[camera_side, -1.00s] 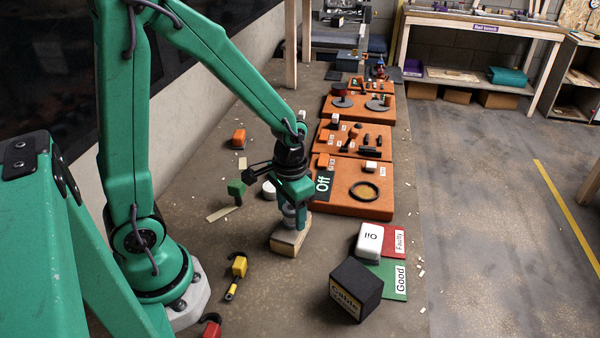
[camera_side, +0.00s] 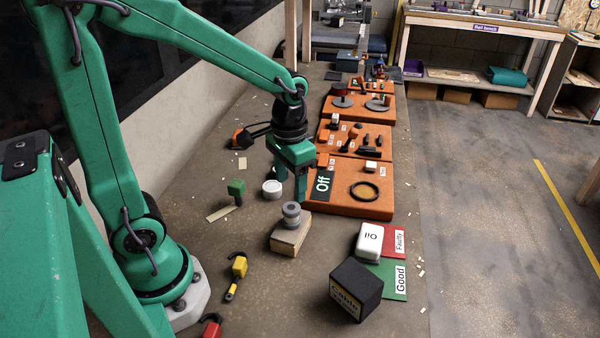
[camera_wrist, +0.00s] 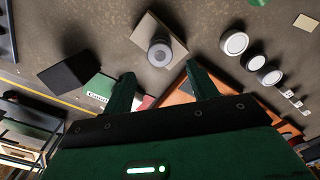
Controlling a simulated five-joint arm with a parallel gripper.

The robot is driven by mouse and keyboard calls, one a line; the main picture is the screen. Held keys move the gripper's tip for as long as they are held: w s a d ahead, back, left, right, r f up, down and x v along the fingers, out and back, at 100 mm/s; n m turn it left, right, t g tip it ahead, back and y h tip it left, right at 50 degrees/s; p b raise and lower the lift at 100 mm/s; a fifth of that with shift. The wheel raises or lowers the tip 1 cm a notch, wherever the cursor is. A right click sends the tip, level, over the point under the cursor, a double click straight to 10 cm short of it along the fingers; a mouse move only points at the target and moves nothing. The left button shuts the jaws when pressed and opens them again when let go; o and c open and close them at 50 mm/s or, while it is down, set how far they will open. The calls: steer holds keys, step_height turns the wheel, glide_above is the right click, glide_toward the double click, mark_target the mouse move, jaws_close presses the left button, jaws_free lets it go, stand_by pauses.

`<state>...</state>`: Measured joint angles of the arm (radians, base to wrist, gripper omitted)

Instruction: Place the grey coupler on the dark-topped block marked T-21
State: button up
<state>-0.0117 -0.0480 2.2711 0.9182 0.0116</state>
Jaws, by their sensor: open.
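The grey coupler (camera_side: 291,213) stands upright on top of a small block (camera_side: 290,238) with pale sides in the side view. In the wrist view the coupler (camera_wrist: 160,53) sits on the block's top (camera_wrist: 142,35), a little toward one side. I cannot read any T-21 mark on the block. My gripper (camera_side: 291,188) is open and empty, above and behind the coupler, apart from it. In the wrist view my gripper's two fingers (camera_wrist: 160,78) are spread, with the coupler just beyond the tips.
Orange boards (camera_side: 350,208) with parts line the right side of the bench. A white box (camera_side: 369,241), a black cube (camera_side: 356,289) and red and green cards lie at the front right.

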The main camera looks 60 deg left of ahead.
mark_target(288, 208)
step_height(288, 208, up, 4)
stand_by(0.4)
steer(key=shift+s, duration=0.1)
stand_by(0.4)
steer(key=s+r+t, duration=0.5)
steer(key=s+r, duration=0.1)
steer(key=s, duration=0.1)
steer(key=shift+s+d+t, duration=0.2)
steer(key=shift+s+t, duration=0.05)
steer(key=shift+t, duration=0.05)
steer(key=shift+r, duration=0.1)
